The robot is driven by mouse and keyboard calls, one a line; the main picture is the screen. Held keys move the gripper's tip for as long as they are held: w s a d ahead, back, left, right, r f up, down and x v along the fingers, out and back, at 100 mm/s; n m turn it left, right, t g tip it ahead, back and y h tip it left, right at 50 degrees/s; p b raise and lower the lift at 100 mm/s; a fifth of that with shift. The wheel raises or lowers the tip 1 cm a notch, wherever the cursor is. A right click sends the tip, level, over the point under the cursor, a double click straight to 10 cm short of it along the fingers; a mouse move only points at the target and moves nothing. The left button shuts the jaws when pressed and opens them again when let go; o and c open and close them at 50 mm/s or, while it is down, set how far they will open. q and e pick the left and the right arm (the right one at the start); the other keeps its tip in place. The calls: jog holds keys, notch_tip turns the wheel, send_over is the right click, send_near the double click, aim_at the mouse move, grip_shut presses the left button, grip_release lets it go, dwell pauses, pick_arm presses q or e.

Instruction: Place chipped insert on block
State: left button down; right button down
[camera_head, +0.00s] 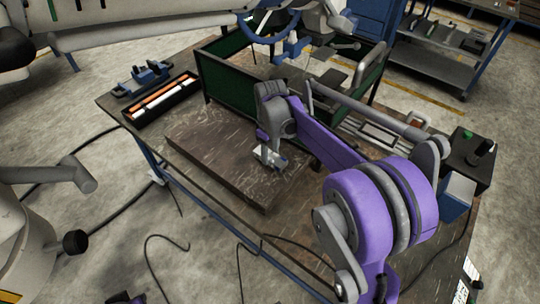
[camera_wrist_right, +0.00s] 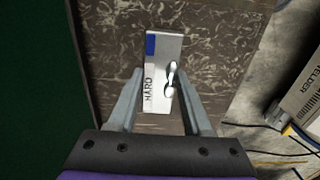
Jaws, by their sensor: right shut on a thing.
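My right gripper (camera_head: 268,158) comes down over the brown slab on the workbench, with its fingers around a small pale piece (camera_head: 271,156). The wrist view shows this as a silver-white piece (camera_wrist_right: 160,88) lettered HARD, with a blue patch at its far end. It lies between the two fingers (camera_wrist_right: 160,75), which are shut on it. A small shiny shape (camera_wrist_right: 170,78) shows on its right side. I cannot tell from its look whether this piece is the chipped insert or the block. I see no clear left gripper.
The brown slab (camera_head: 215,165) has free room left of my gripper. A black tray with orange and white bars (camera_head: 162,100) and a blue device (camera_head: 140,78) stand at the left. A green-walled frame (camera_head: 228,88) stands behind. Dark boxes (camera_head: 470,160) stand at the right.

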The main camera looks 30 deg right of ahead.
aim_at(271, 156)
jog(key=shift+f, duration=0.8)
jog(key=shift+f, duration=0.1)
jog(key=shift+c, duration=1.6)
grip_release()
notch_tip(271, 156, up, 12)
jog(key=s+a+f+m+t, duration=0.1)
jog(key=s+a+f, duration=0.2)
jog(key=s, duration=0.4)
jog(key=s+a+f+m+t, duration=0.2)
jog(key=s+a+f, duration=0.1)
jog(key=s, duration=0.4)
jog(key=s+a+f+m+t, duration=0.1)
jog(key=s+a+f+t, duration=0.1)
jog(key=s, duration=0.5)
jog(key=a+f, duration=0.1)
jog(key=a, duration=0.1)
jog(key=shift+s+a+f+m+p, duration=0.2)
jog(key=shift+a+f+m+p, duration=0.1)
jog(key=shift+a+f+p, duration=0.1)
